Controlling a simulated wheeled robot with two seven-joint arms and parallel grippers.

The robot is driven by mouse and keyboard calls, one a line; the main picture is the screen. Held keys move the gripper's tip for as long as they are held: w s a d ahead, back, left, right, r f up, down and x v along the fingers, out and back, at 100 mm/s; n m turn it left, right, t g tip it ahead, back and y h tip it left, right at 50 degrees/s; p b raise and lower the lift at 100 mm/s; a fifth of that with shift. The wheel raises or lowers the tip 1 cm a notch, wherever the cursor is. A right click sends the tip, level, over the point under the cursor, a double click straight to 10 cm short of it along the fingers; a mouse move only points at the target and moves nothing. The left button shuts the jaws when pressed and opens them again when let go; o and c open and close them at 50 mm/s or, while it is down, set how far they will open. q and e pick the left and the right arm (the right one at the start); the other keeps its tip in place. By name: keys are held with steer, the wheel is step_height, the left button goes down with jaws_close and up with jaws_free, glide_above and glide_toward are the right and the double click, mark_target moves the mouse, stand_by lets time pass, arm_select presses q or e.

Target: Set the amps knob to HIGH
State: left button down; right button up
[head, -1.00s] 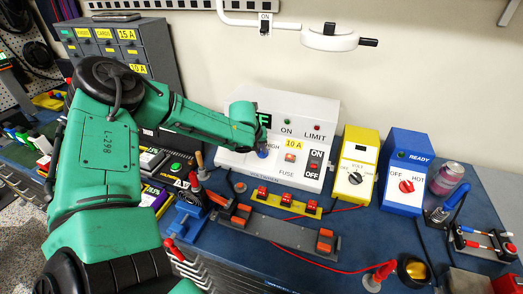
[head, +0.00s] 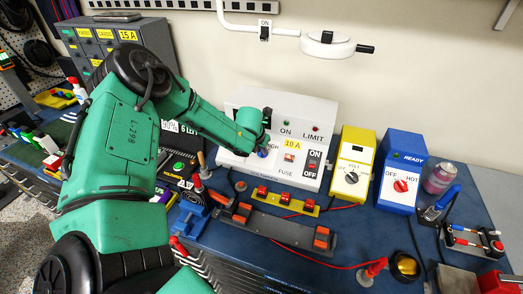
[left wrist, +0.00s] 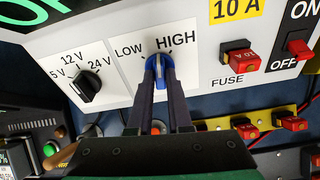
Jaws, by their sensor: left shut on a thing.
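The amps knob is a small blue knob (left wrist: 160,72) on the white panel of the power unit (head: 240,100). In the left wrist view the word LOW is at its upper left and HIGH at its upper right. The knob's white mark points roughly straight up, between the two words. My left gripper (left wrist: 161,84) is shut on the knob, with one dark finger on each side of it. In the head view my left gripper (head: 263,150) is at the panel front, and its wrist hides part of the display and labels. My right gripper is not in view.
A black voltage knob (left wrist: 86,86) is left of the amps knob. A red fuse (left wrist: 240,57) and a red ON/OFF switch (left wrist: 300,48) are to its right. A yellow unit (head: 353,165) and a blue unit (head: 402,170) stand farther right on the blue bench.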

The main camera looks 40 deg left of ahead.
arm_select(q)
steer(key=shift+r+m+p, duration=0.1)
steer(key=shift+m+p, duration=0.4)
steer(key=shift+m, duration=0.4)
steer(key=shift+m+y, duration=0.3)
steer(key=shift+m, duration=0.4)
steer(key=shift+d, duration=0.1)
steer(key=shift+m+p, duration=0.35)
steer(key=shift+m, duration=1.15)
steer(key=c, duration=1.3)
jaws_free()
steer(key=shift+f+m+y, duration=0.2)
steer(key=shift+m+y, duration=0.1)
steer(key=shift+m, duration=0.2)
steer(key=o, duration=0.6)
